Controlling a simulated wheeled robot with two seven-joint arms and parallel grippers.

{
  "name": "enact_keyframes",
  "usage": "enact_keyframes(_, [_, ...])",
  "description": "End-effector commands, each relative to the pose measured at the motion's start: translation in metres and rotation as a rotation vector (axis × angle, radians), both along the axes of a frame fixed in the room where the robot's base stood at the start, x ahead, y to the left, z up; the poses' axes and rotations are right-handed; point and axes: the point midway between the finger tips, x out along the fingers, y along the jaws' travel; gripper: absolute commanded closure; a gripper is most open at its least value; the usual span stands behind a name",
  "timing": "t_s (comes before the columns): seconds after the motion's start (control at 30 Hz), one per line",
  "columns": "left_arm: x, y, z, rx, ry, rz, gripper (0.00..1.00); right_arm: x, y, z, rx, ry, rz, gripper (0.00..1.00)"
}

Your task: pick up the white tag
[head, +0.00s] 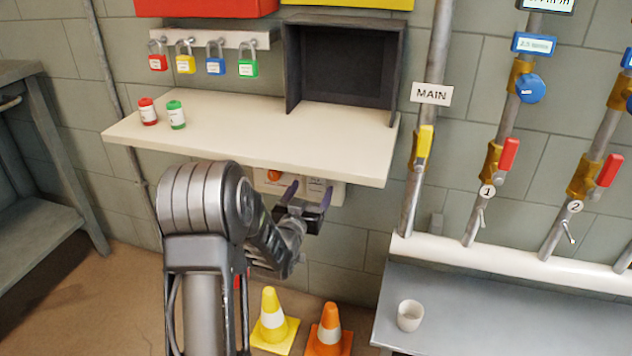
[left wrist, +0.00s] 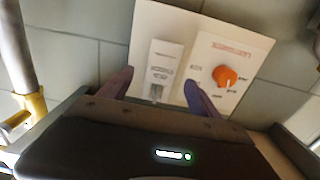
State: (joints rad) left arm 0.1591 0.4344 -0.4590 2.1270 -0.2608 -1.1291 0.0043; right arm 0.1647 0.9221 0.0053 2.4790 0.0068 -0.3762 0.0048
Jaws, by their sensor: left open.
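A white tag (left wrist: 165,62) with grey print is on a pale wall panel (left wrist: 217,48), left of an orange knob (left wrist: 225,76) in the left wrist view. In the head view the panel (head: 262,187) is below the shelf, and the tag (head: 316,185) shows partly behind my fingers. My left gripper (head: 308,195) is open, with its two purple fingers apart. In the left wrist view the gripper (left wrist: 159,86) has one finger on each side of the tag's lower part. Whether they touch it cannot be told. My right gripper is not in view.
A cream shelf (head: 245,135) juts out above my left gripper, holding a red and a green canister and a dark open box (head: 345,65). Valve pipes (head: 420,150) rise at right. A grey bench (head: 470,315) with a white cup (head: 410,315) and two cones (head: 271,318) are below.

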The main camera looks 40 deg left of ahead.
Motion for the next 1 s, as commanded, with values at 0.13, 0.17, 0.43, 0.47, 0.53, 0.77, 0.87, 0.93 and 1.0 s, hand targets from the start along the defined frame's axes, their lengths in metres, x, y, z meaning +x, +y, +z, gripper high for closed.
enact_keyframes(0.13, [0.022,0.009,-0.003,0.002,0.000,-0.002,0.27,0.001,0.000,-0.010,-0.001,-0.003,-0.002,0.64])
enact_keyframes(0.17, [0.025,0.010,-0.003,0.002,0.000,-0.003,0.27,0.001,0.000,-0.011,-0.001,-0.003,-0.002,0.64])
enact_keyframes(0.43, [0.035,0.014,-0.001,0.001,0.000,-0.001,0.27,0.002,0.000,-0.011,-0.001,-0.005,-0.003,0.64])
enact_keyframes(0.47, [0.035,0.014,-0.001,0.001,0.000,-0.001,0.27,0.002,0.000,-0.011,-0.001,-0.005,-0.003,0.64])
enact_keyframes(0.53, [0.035,0.013,-0.001,0.001,0.000,-0.001,0.27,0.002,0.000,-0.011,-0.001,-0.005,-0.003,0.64])
enact_keyframes(0.77, [0.035,0.013,-0.001,0.001,0.000,-0.001,0.27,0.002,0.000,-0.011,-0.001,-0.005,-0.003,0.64])
enact_keyframes(0.87, [0.034,0.013,-0.001,0.001,0.000,-0.001,0.27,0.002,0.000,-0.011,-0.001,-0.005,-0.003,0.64])
enact_keyframes(0.93, [0.034,0.013,-0.001,0.001,0.000,-0.001,0.31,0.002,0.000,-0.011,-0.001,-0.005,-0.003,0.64])
enact_keyframes(1.0, [0.034,0.013,-0.001,0.001,0.000,-0.001,0.37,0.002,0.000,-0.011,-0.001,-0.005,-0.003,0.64])
